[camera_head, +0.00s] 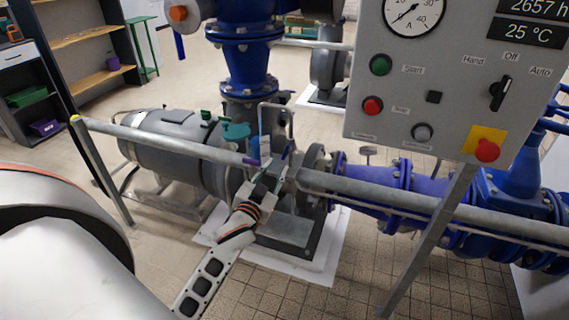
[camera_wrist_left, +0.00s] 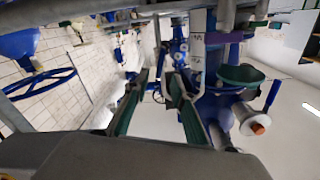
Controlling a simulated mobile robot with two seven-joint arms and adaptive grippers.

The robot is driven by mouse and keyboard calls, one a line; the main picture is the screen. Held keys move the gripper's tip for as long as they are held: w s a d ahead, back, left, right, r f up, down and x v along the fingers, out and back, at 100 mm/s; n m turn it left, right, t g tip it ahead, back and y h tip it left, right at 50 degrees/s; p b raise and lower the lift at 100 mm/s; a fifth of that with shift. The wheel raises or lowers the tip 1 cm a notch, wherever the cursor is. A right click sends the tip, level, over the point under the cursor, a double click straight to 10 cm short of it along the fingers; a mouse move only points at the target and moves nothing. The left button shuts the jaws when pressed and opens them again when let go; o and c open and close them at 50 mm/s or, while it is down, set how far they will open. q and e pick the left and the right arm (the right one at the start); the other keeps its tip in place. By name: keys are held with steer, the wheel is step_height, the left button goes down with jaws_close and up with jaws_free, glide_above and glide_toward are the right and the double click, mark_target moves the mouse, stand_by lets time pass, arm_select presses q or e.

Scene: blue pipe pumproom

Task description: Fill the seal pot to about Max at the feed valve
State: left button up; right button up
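A slim upright pot or gauge (camera_head: 265,142) with a pale label stands by the pump seal in the head view; I take it for the seal pot. In the left wrist view its label (camera_wrist_left: 198,40) shows white and purple, its marks too small to read. A teal fitting (camera_head: 235,131) sits just left of it; I cannot tell whether it is the feed valve. My left gripper (camera_head: 268,163) is just in front of and below the pot. In the wrist view its green-padded fingers (camera_wrist_left: 157,90) stand apart with nothing held between them. My right gripper is out of view.
A grey rail (camera_head: 170,142) crosses in front of the pump, close to my left gripper. A control panel (camera_head: 450,75) hangs at the right. Blue pipework (camera_head: 385,190) runs right from the pump.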

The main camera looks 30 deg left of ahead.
mark_target(285, 153)
arm_select(q)
steer(key=x, duration=0.8)
steer(key=shift+a, duration=0.1)
steer(key=shift+s, duration=0.1)
jaws_close()
